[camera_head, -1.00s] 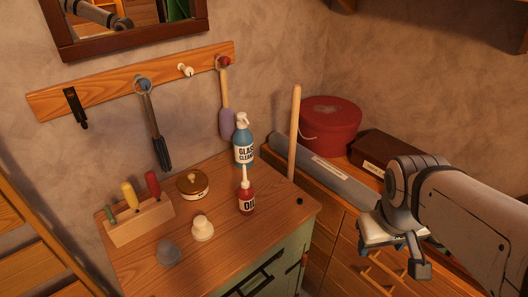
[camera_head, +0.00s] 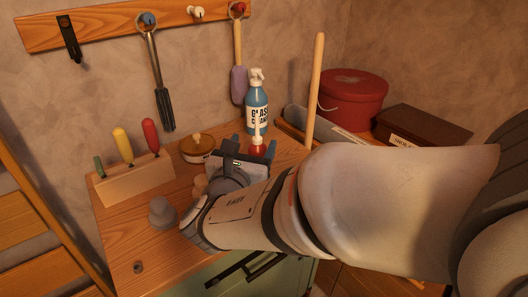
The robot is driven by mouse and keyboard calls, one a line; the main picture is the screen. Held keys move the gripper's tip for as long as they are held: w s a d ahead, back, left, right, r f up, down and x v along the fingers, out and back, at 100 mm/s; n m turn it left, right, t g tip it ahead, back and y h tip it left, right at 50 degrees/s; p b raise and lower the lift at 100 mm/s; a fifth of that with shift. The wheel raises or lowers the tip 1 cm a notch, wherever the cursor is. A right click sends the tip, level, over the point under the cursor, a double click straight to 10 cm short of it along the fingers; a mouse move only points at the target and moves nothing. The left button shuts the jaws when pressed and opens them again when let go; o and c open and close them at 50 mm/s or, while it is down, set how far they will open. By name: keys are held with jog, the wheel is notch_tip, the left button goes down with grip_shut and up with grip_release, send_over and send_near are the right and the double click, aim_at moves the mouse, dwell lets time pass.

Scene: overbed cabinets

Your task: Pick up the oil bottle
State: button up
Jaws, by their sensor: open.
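The oil bottle (camera_head: 257,151) stands on the wooden cabinet top. Its red shoulder and pale nozzle show, but its lower part is hidden behind my gripper.
A blue glass cleaner bottle (camera_head: 257,104) stands just behind the oil bottle. A lidded round pot (camera_head: 196,150), a wooden block (camera_head: 134,178) with coloured handles and a grey knob-like object (camera_head: 162,211) stand left. An upright wooden stick (camera_head: 315,90) rises at right.

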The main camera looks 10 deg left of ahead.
jog(key=f+b, duration=0.2)
jog(key=f, duration=0.6)
jog(key=shift+a+f, duration=0.1)
jog(key=shift+a, duration=0.1)
jog(key=shift+w+d, duration=0.1)
jog(key=shift+w, duration=0.9)
jog(key=shift+w+b, duration=0.35)
jog(key=shift+w, duration=2.4)
jog(key=c, duration=1.4)
